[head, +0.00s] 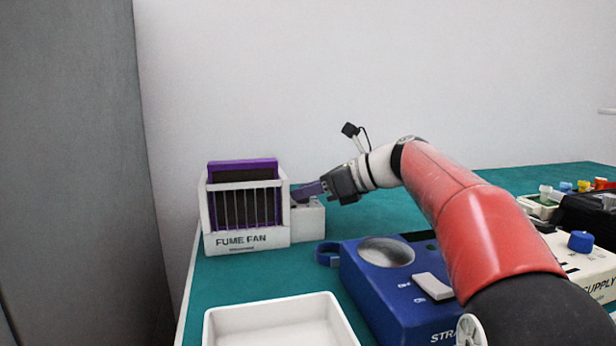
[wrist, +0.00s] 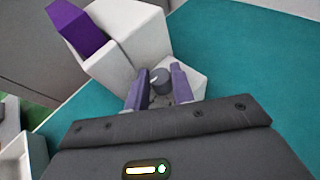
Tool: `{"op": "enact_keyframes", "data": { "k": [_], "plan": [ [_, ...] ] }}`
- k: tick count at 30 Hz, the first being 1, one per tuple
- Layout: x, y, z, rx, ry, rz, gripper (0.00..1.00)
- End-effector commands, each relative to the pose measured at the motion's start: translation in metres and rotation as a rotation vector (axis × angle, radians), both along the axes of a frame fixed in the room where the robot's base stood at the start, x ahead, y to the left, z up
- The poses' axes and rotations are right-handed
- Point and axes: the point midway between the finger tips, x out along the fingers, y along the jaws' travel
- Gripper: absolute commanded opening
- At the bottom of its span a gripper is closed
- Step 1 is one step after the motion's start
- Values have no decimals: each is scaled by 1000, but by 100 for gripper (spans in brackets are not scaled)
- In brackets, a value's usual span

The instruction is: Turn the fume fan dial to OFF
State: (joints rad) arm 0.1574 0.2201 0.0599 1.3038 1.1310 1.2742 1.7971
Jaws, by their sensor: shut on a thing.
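The fume fan (head: 246,206) is a white box with a dark grille, a purple filter panel and the label FUME FAN, at the left of the green bench in the head view. It also shows in the wrist view (wrist: 140,40). Its dial (wrist: 161,80) is a small grey knob with a light mark, on the low white block at the box's side. My gripper (wrist: 157,84) is shut on the dial, with one purple finger on each side. In the head view my gripper (head: 308,191) reaches the block from the right and hides the dial. The dial's OFF marking cannot be read.
A blue device (head: 385,290) with a round dome and a white rocker stands in front of the fan, right of a white tray (head: 275,322). A supply box with a blue knob (head: 580,241) is at the right. Green bench (head: 375,212) is clear behind the blue device.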

Motion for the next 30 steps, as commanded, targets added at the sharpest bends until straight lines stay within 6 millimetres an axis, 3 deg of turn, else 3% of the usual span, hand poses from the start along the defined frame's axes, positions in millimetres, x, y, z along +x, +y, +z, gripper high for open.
{"op": "enact_keyframes", "data": {
  "k": [9,23,24,25,30],
  "plan": [
    [1,0,0,-1,0,100,2],
    [2,0,-1,0,2,111,1],
    [2,0,-1,-1,2,110,29],
    [2,0,-1,-1,2,110,33],
    [2,0,-1,-1,2,110,33]
  ]
}}
